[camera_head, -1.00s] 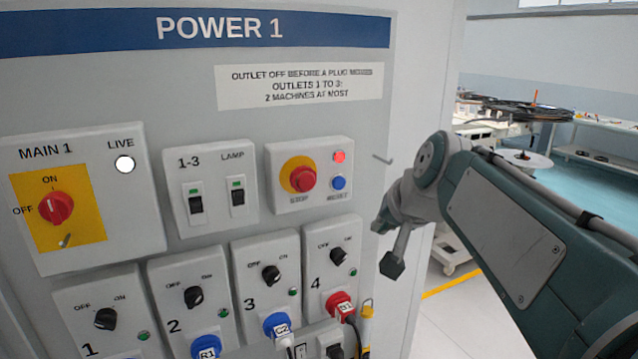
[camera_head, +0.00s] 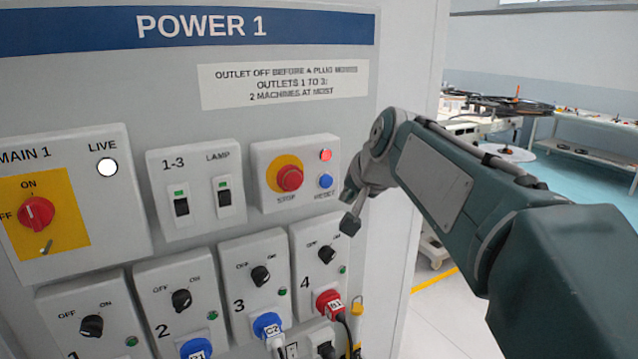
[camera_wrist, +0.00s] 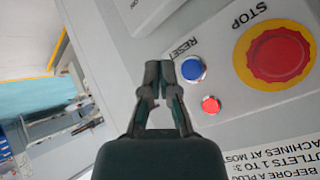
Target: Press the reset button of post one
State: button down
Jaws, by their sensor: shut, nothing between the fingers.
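The blue reset button (camera_head: 325,181) sits on the stop box of the POWER 1 panel, below a lit red lamp (camera_head: 325,155) and right of the red stop button (camera_head: 289,178) on its yellow disc. The wrist view shows the blue button (camera_wrist: 193,69), red lamp (camera_wrist: 210,104) and stop button (camera_wrist: 278,55) uncovered. My gripper (camera_head: 345,193) is just right of the stop box in the head view. In the wrist view its closed, empty fingertips (camera_wrist: 158,69) appear immediately left of the blue button. I cannot tell whether they touch the panel.
A main switch (camera_head: 36,214) with a white live lamp (camera_head: 107,167) is at the left. Two small switches (camera_head: 181,206) sit between it and the stop box. Several outlets with knobs and plugs, including a red plug (camera_head: 328,302), lie below. Open floor is right of the cabinet.

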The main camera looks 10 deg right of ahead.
aim_at(329, 188)
jog(key=shift+w+a, duration=0.2)
jog(key=shift+w, duration=0.5)
jog(key=shift+w+a, duration=0.25)
jog(key=shift+w, duration=0.4)
jog(key=shift+w+a, duration=0.2)
jog(key=shift+w, duration=0.5)
jog(key=shift+w, duration=0.1)
jog(key=shift+w+a, duration=0.1)
jog(key=shift+w, duration=0.15)
jog(key=shift+w+a, duration=0.1)
jog(key=shift+w, duration=0.25)
dwell(0.4)
dwell(0.4)
jog(key=shift+s+d, duration=0.25)
jog(key=shift+s, duration=0.55)
jog(key=shift+r, duration=0.1)
jog(key=s, duration=0.1)
jog(key=s+d, duration=0.1)
jog(key=s, duration=0.2)
jog(key=shift+s+d, duration=0.3)
jog(key=shift+s, duration=0.1)
